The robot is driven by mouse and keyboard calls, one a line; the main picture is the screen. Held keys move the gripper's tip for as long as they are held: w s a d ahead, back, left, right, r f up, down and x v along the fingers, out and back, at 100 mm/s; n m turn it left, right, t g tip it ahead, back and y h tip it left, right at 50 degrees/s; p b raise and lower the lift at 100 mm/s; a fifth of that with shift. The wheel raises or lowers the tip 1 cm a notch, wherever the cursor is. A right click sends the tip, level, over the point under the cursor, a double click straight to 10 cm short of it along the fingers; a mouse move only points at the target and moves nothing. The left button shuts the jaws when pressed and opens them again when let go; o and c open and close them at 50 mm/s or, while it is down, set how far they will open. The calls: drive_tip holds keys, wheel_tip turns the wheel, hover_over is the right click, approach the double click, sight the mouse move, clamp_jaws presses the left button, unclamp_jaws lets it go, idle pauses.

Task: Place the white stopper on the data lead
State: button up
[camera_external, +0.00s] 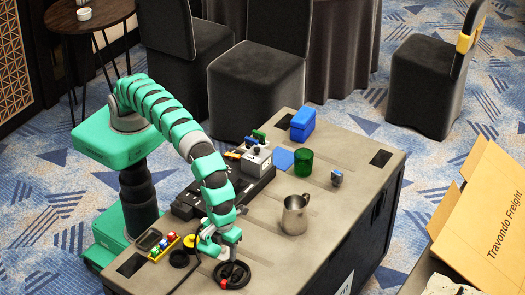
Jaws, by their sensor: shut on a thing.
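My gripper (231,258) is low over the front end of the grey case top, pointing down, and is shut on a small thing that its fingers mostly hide. I cannot make out the white stopper separately. A coiled black lead with a red part (236,277), perhaps the data lead, lies directly below my fingertips. I cannot tell whether the held thing touches it.
A metal mug (295,214), green cup (303,160) and blue box (302,124) stand farther back on the case top (340,205). Its right-hand middle is mostly clear.

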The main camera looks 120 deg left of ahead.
sight(224, 253)
drive_tip(key=shift+w, duration=0.1)
wheel_tip(224, 253, down, 4)
drive_tip(key=shift+d+r, duration=0.1)
drive_tip(key=shift+r, duration=0.1)
drive_tip(key=o, duration=0.9)
drive_tip(key=shift+o, duration=0.2)
wheel_tip(224, 253, up, 12)
drive_tip(key=shift+r, duration=0.1)
